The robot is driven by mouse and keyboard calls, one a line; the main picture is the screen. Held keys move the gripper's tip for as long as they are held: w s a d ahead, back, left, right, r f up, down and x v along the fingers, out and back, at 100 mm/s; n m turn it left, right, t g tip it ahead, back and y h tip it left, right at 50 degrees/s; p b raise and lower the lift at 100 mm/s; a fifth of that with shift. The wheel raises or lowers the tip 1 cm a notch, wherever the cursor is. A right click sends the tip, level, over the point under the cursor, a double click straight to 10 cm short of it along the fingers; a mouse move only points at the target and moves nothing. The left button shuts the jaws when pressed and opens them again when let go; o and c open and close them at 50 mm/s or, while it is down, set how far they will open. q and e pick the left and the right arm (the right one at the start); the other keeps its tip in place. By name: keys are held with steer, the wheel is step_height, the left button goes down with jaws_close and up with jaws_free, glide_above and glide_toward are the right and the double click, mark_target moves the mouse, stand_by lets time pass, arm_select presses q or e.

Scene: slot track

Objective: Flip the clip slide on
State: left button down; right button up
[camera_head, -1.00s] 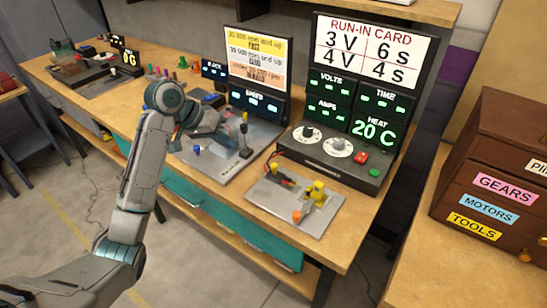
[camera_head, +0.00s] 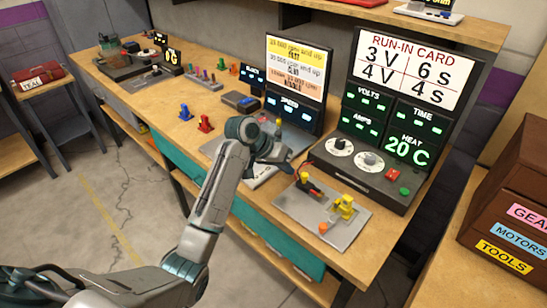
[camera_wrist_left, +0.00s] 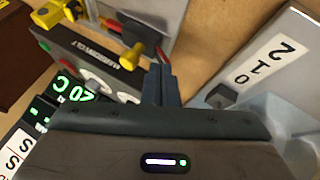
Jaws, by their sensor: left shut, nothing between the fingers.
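A grey clip plate (camera_head: 283,203) lies on the bench in front of the run-in unit. It carries a yellow clip block (camera_head: 344,206), a smaller yellow-topped part (camera_head: 304,178) with dark and red leads, and an orange knob (camera_head: 323,228). I cannot tell which part is the clip slide. My left gripper (camera_head: 288,166) is shut and empty, just beyond the plate's far left side. In the left wrist view its closed fingers (camera_wrist_left: 162,84) are near a yellow part (camera_wrist_left: 131,56) and a red lead, with no contact clear. My right gripper is not in view.
The run-in unit (camera_head: 375,178) with dials stands behind the clip plate. The speed panel (camera_head: 291,112) and its grey plate, marked 2 1 0 in the wrist view (camera_wrist_left: 247,70), lie to the left. A brown drawer cabinet (camera_head: 510,215) is at right.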

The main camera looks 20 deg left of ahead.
mark_target(312, 185)
arm_select(q)
steer(key=shift+s+d+r, duration=0.1)
steer(key=shift+d, duration=0.8)
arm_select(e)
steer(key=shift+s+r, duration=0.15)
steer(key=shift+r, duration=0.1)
